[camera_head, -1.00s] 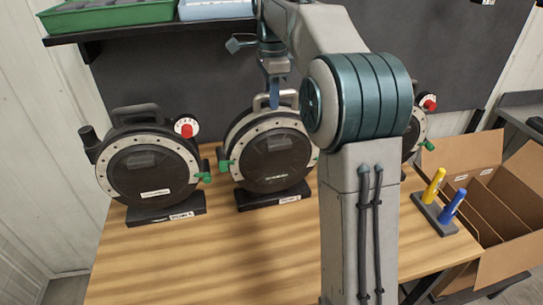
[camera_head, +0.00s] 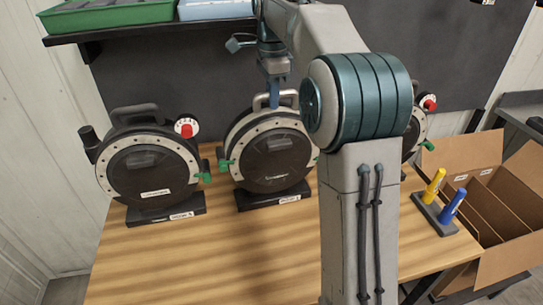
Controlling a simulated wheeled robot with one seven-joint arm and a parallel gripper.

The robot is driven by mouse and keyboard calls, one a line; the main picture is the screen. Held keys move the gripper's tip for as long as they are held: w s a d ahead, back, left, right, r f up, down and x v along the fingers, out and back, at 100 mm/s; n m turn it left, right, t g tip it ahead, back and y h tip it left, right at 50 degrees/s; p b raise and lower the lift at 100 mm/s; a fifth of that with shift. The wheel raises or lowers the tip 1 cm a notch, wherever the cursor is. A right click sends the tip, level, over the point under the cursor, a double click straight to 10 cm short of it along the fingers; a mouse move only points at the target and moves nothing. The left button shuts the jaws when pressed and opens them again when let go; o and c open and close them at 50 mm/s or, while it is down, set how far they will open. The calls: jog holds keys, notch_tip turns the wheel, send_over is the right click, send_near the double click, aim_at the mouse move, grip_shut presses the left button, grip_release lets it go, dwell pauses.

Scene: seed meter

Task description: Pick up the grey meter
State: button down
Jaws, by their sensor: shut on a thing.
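The grey meter (camera_head: 272,160) is a round, upright seed meter with a dark face, a pale dotted rim and a light grey body and handle. It stands in a dark base (camera_head: 273,197) in the middle of the wooden table. My gripper (camera_head: 274,98) has come from above and is shut on the meter's top handle. The fingers partly hide the handle, and my arm covers the area just right of the meter.
A dark meter (camera_head: 148,172) with a red-and-white dial stands at the left. Another meter (camera_head: 415,130) is mostly hidden behind my arm. Yellow and blue markers (camera_head: 451,206) stand at the right, beside a cardboard box (camera_head: 505,205). A shelf with bins (camera_head: 110,14) is above. The table's front (camera_head: 200,265) is clear.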

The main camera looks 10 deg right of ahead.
jog(key=shift+w+r, duration=0.15)
jog(key=shift+r, duration=0.55)
notch_tip(320, 180, up, 9)
jog(key=shift+f+p, duration=0.1)
jog(key=shift+p, duration=1)
jog(key=shift+a, duration=0.1)
